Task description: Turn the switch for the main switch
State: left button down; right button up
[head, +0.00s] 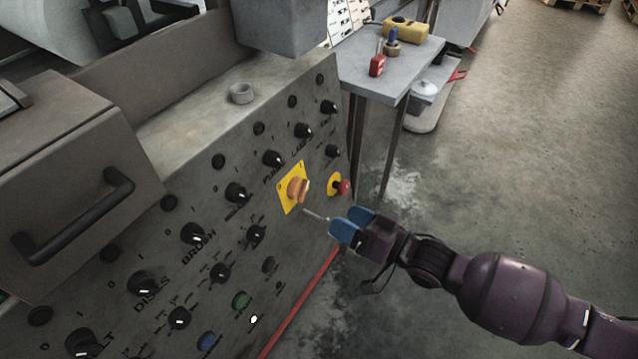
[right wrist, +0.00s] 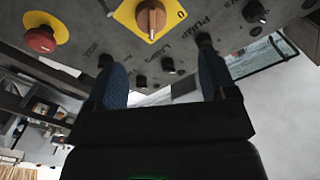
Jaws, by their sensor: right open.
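The main switch (head: 298,189) is an orange-brown rotary knob on a yellow square plate, on the sloping grey control panel (head: 215,175). In the right wrist view the knob (right wrist: 151,17) shows at the top, with a "0" on its plate. My right gripper (head: 347,222), with blue fingers, is to the lower right of the switch in the head view. My left gripper is not in view.
A red emergency button (head: 343,187) on yellow sits just right of the switch. Several black knobs (head: 272,158) line the panel. A thin metal rod (head: 316,215) shows before my fingertips. A grey side table (head: 385,60) stands behind. Floor at right is clear.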

aim_at(299, 190)
jog(key=b+x, duration=0.1)
jog(key=x, duration=0.5)
jog(key=w+d+b+x, duration=0.1)
jog(key=x, duration=0.3)
jog(key=shift+w+f+b, duration=0.15)
jog(key=shift+f+b, duration=0.05)
jog(key=shift+b, duration=0.1)
jog(key=shift+w+a, duration=0.35)
jog(key=shift+a, duration=0.15)
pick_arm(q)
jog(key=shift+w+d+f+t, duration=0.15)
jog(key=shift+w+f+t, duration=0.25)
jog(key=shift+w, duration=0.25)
pick_arm(e)
jog(key=shift+w+r, duration=0.1)
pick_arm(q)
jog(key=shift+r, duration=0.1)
pick_arm(e)
jog(key=c, duration=0.9)
